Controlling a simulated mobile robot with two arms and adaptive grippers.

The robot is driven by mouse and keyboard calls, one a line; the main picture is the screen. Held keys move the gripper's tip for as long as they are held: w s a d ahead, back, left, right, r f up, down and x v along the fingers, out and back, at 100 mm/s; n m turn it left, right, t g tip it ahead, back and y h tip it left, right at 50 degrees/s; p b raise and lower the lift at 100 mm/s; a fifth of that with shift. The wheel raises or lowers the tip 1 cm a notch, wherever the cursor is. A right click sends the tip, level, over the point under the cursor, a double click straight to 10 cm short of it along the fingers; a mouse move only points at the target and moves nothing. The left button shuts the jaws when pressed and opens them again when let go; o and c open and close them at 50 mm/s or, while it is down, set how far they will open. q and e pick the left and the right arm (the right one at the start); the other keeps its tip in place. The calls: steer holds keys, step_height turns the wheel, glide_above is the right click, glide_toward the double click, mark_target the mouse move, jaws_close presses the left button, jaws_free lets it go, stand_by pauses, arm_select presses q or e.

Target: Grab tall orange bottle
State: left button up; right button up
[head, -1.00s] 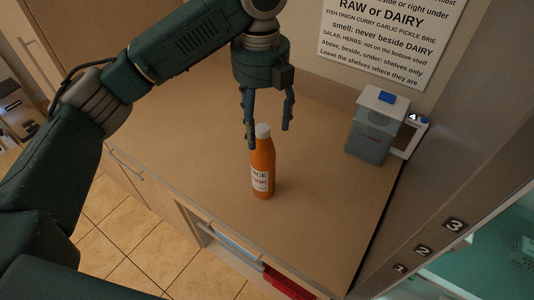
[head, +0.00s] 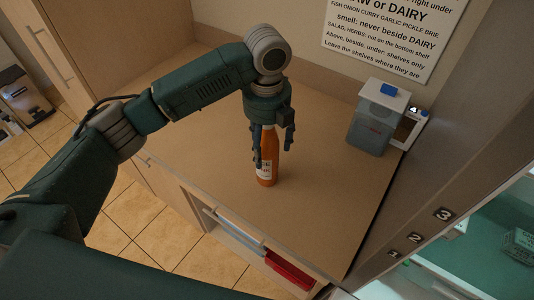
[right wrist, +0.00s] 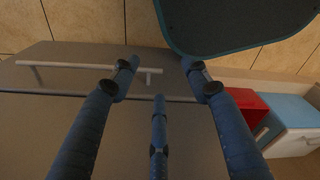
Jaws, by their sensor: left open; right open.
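The tall orange bottle (head: 269,165) stands upright on the brown counter (head: 210,130) in the head view. It has a white label, and its cap is hidden behind my left gripper. My left gripper (head: 273,160) points down over the bottle with its fingers open, spread to either side of its upper part. I cannot tell whether a finger touches it. My right gripper (right wrist: 158,75) shows only in the right wrist view, open and empty, with cabinet fronts and tiled floor beyond it.
A grey container with a blue-topped lid (head: 372,125) stands at the counter's back right. An open drawer holds a red item (head: 289,270). A cabinet with shelves numbered 1 to 3 (head: 443,215) is at right. The counter right of the bottle is clear.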

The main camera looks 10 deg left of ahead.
arm_select(q)
steer(key=c, duration=0.8)
steer(key=shift+r, duration=0.1)
jaws_close()
steer(key=shift+w, duration=0.1)
arm_select(e)
steer(key=shift+s+d+f, duration=0.1)
steer(key=shift+s+d, duration=0.15)
steer(key=shift+s, duration=0.4)
